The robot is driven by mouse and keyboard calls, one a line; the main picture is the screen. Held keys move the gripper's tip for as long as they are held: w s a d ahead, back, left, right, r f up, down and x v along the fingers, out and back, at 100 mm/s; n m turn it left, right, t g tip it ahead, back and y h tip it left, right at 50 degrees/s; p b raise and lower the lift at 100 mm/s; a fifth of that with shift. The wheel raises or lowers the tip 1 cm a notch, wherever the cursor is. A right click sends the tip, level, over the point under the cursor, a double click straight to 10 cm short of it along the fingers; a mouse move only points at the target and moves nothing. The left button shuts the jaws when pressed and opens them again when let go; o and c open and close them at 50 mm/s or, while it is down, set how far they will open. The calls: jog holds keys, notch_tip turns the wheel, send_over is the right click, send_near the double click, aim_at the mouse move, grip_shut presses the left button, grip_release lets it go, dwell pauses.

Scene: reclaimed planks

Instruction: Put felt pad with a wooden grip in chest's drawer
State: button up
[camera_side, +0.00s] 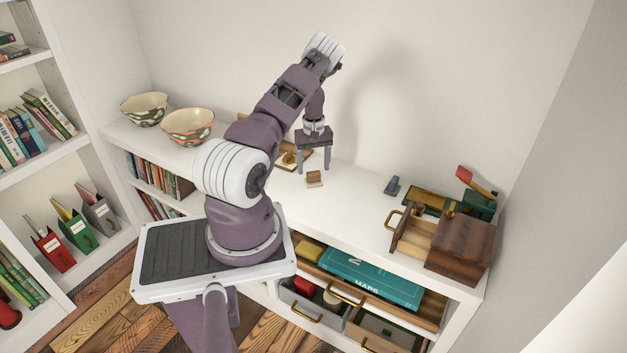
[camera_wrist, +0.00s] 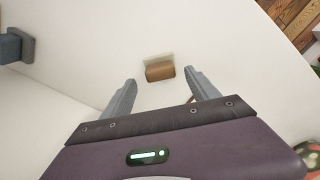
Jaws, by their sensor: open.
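The felt pad with a wooden grip (camera_side: 314,180) is a small brown block on a pale base, lying on the white top. It also shows in the wrist view (camera_wrist: 160,71), just beyond and between my fingertips. My gripper (camera_side: 314,168) points down above the pad, open and empty, with its fingers (camera_wrist: 160,80) apart. The dark wooden chest (camera_side: 462,248) stands at the right end of the top. Its drawer (camera_side: 413,233) is pulled out to the left and has a brass handle. The drawer's inside shows only partly.
A small grey-blue object (camera_side: 392,186) lies between pad and chest. A green item with a red handle (camera_side: 478,183) stands behind the chest. A wooden tray (camera_side: 304,152) lies behind my gripper. Two patterned bowls (camera_side: 187,126) stand at left. Lower drawers (camera_side: 318,318) hang open below.

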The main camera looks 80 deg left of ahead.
aim_at(314, 172)
jog(key=f, duration=0.3)
jog(key=shift+s+d+f, duration=0.1)
jog(key=shift+d+f, duration=0.1)
jog(key=shift+f, duration=0.1)
grip_shut()
notch_tip(314, 172, up, 10)
jog(key=shift+d+r, duration=0.1)
jog(key=w+d+r+n, duration=0.1)
jog(key=w+d+n, duration=0.4)
jog(key=w+d, duration=1)
jog(key=w+d+n, duration=0.2)
jog(key=w+d, duration=0.1)
jog(key=d, duration=0.5)
jog(key=w+d+n, duration=0.2)
jog(key=d, duration=0.7)
jog(key=f, duration=0.9)
jog(key=shift+w+f, duration=0.1)
jog(key=shift+w, duration=0.1)
